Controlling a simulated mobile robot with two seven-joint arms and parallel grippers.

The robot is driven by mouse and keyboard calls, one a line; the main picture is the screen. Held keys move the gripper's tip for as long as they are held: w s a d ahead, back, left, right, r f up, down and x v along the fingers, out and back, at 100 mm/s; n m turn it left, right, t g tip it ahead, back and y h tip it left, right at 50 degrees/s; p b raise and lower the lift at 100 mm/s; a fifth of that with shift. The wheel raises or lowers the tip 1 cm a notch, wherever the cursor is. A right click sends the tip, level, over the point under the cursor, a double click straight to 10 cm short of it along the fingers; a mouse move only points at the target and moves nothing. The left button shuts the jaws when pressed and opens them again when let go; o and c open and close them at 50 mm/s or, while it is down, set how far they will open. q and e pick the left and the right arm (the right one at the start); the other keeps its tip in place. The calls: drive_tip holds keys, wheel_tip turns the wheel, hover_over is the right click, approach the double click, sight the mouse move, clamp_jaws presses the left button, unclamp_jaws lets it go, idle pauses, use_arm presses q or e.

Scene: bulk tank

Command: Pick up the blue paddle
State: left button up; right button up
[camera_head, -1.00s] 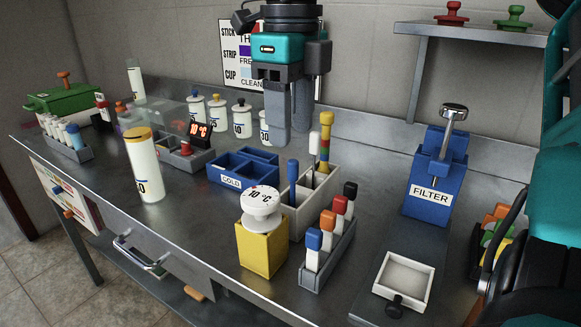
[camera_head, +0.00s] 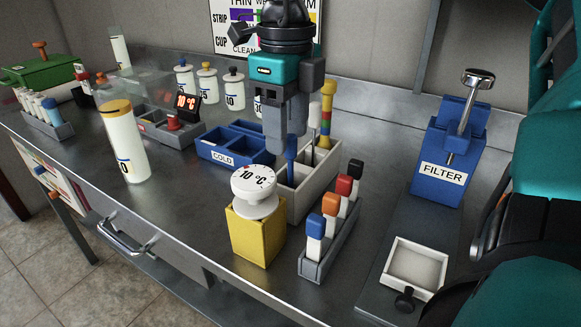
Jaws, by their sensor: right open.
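The blue paddle (camera_head: 291,151) stands upright in a pale grey compartmented holder (camera_head: 305,199) near the middle of the bench. Its upper end is hidden by my right gripper (camera_head: 285,142), which points straight down over the holder from above. The gripper's jaws are open, with the fingertips level with the upper part of the paddle. I cannot tell whether either finger touches it. A white paddle and a paddle with yellow, red and blue bands (camera_head: 327,112) stand in the same holder. My left gripper is out of view.
A yellow box with a 10 °C dial (camera_head: 254,190) and a rack of coloured-cap tubes (camera_head: 330,235) stand in front. The blue COLD tray (camera_head: 222,155) is left of the holder. The blue FILTER unit (camera_head: 440,185) and a white drawer (camera_head: 415,267) are right. A tall white cylinder (camera_head: 124,145) stands left.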

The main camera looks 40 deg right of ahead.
sight(291, 157)
drive_tip(key=f, duration=0.4)
drive_tip(key=shift+d+b, duration=0.35)
drive_tip(key=shift+d, duration=0.05)
drive_tip(key=shift+f, duration=0.5)
drive_tip(key=shift+c, duration=0.4)
clamp_jaws()
